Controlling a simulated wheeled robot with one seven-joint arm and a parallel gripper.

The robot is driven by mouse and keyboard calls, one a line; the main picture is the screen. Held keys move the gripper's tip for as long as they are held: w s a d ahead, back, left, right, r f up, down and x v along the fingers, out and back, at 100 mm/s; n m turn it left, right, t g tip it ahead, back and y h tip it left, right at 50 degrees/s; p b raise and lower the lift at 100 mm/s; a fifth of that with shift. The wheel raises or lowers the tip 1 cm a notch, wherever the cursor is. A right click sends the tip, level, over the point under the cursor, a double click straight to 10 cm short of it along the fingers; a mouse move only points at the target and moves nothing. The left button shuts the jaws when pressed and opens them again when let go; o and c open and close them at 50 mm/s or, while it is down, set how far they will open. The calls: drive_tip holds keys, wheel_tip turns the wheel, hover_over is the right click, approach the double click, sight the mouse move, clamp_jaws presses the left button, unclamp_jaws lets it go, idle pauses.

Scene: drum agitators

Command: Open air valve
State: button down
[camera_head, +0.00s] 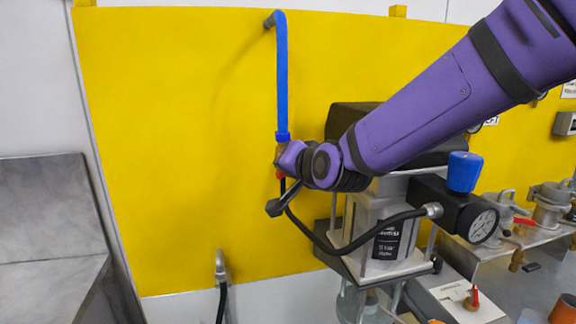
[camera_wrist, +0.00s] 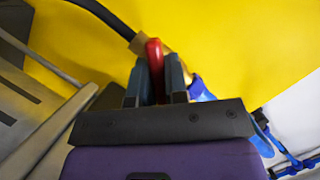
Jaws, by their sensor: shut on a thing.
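The air valve is a brass fitting (camera_wrist: 138,44) with a red lever handle (camera_wrist: 154,52), in the upper middle of the wrist view. A black hose joins it on one side and the blue air line on the other. My gripper (camera_wrist: 156,78) is shut on the red handle, with one dark finger on each side of it. In the head view my gripper (camera_head: 284,165) is at the lower end of the blue line (camera_head: 282,80). There only a small red bit of the handle (camera_head: 280,174) shows, and my gripper hides most of the valve.
A yellow panel (camera_head: 170,150) stands close behind the valve. The black hose (camera_head: 330,247) curves from below the valve to a regulator with a gauge (camera_head: 484,225) and blue knob (camera_head: 464,171). The agitator unit (camera_head: 375,225) stands right of the valve, under my arm. Metal fittings (camera_head: 548,205) are at the far right.

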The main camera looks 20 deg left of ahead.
drive_tip(key=shift+s+a+n+h, duration=0.1)
drive_tip(key=shift+n+h, duration=0.7)
drive_tip(key=shift+n, duration=0.4)
drive_tip(key=shift+n+t+h, duration=0.7)
drive_tip(key=shift+n+h, duration=0.2)
drive_tip(key=shift+n, duration=0.6)
drive_tip(key=c, duration=1.1)
unclamp_jaws()
drive_tip(key=shift+w, duration=0.2)
drive_tip(key=shift+c, duration=0.2)
drive_tip(key=v, duration=1.1)
